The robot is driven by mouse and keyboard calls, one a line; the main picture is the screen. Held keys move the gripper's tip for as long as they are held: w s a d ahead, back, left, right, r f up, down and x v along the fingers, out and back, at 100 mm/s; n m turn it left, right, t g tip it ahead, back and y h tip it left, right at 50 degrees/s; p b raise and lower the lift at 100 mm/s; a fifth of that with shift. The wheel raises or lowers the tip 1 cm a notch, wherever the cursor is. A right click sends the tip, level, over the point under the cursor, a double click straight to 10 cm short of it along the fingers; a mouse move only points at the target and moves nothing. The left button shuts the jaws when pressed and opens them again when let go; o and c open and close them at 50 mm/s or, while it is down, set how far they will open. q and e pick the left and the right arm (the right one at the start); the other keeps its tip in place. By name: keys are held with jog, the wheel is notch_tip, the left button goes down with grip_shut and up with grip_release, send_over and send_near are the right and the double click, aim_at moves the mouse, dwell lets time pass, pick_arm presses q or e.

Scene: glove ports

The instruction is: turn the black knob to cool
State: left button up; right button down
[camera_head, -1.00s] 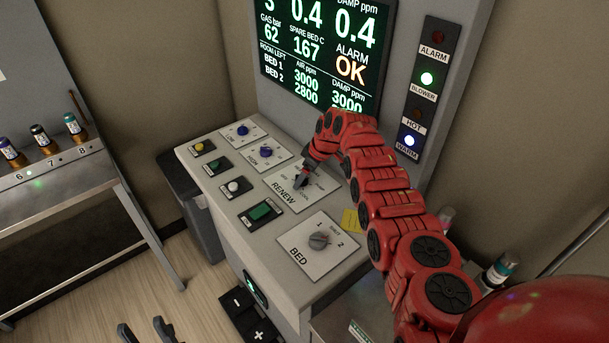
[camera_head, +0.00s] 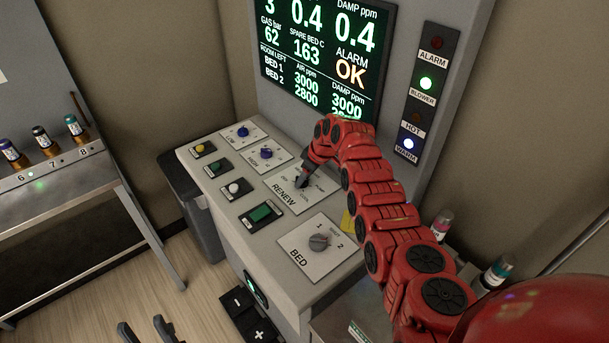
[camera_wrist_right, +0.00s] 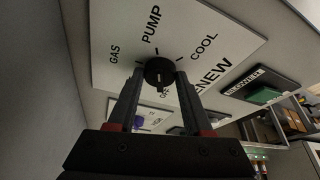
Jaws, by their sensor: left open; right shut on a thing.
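The black knob (camera_wrist_right: 158,72) sits on the white RENEW plate (camera_wrist_right: 110,65), with GAS, PUMP and COOL printed around it and a fourth label mostly hidden. My right gripper (camera_head: 302,182) is shut on the knob, one finger on each side, as the right wrist view (camera_wrist_right: 158,85) shows. I cannot tell which label the knob points at. My left gripper (camera_head: 147,333) is open and empty at the bottom edge of the head view, above the floor and away from the panel.
A grey BED knob (camera_head: 319,241), a green button (camera_head: 261,212) and several other buttons and blue knobs share the panel (camera_head: 240,180). The screen (camera_head: 325,55) reads ALARM OK and SPARE BED C 163. The BLOWER (camera_head: 426,83) and WARM lamps are lit.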

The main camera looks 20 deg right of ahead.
jog(key=shift+a+r+m+p, duration=0.1)
jog(key=shift+r+m+p, duration=0.05)
jog(key=shift+m+p, duration=0.55)
jog(key=shift+m+t+h, duration=0.3)
jog(key=shift+m+h, duration=0.1)
jog(key=shift+m, duration=0.2)
jog(key=shift+a+f+m+b, duration=0.1)
jog(key=shift+f+m+b, duration=0.1)
jog(key=shift+m+b, duration=0.2)
jog(key=m+h+b, duration=0.1)
jog(key=m+b, duration=0.1)
jog(key=m+h+b, duration=0.1)
jog(key=m+b, duration=0.2)
jog(key=shift+s+a+f, duration=0.1)
jog(key=shift+a+f, duration=0.05)
jog(key=shift+a, duration=0.05)
jog(key=shift+a+m+h+b, duration=0.1)
jog(key=shift+m+h+b, duration=0.5)
jog(key=shift+m+b, duration=0.8)
jog(key=shift+r, duration=0.2)
